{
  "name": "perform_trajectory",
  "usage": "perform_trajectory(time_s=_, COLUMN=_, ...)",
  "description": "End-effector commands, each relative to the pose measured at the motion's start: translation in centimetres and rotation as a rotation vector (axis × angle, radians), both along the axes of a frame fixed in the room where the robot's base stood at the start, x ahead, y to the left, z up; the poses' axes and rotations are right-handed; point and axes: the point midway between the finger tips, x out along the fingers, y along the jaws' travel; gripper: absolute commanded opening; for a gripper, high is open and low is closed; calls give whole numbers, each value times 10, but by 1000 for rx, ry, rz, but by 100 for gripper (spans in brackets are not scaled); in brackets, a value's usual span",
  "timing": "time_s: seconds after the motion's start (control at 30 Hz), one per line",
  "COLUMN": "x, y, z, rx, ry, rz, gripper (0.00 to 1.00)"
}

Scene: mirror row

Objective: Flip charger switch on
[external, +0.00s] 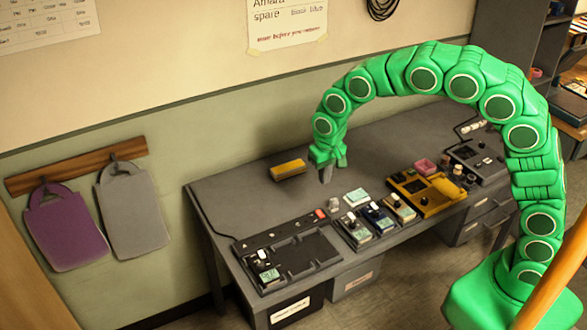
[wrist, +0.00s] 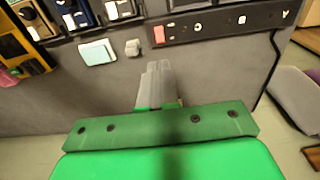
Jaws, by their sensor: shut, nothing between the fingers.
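A black charger tray (external: 317,248) lies on the left front of the dark desk. A long black strip (external: 274,232) runs along its back edge and also shows in the wrist view (wrist: 222,24). A small red piece (external: 320,213), apparently the switch, sits at the strip's right end; it also shows in the wrist view (wrist: 159,34). Its on or off position cannot be read. My green gripper (external: 326,178) is shut and empty above the desk, behind the red piece and apart from it. Its grey fingertips (wrist: 158,68) point towards the strip in the wrist view.
A small grey block (external: 334,204) and a pale green card (external: 356,197) lie right of the red piece. Several handheld devices stand further right, before a yellow unit (external: 432,200). A yellow-topped box (external: 288,170) lies by the wall. The desk's back middle is clear.

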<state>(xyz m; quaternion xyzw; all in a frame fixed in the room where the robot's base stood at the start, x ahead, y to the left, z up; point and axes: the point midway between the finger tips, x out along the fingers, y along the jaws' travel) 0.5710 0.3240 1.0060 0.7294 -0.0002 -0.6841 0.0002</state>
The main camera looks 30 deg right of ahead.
Motion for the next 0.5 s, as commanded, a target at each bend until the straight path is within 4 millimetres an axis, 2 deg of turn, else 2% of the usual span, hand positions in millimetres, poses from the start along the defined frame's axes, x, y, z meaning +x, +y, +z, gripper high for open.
perform_trajectory(time_s=0.5, x=2, y=-2, z=2, rx=0, ry=-74, rz=0, gripper=0)
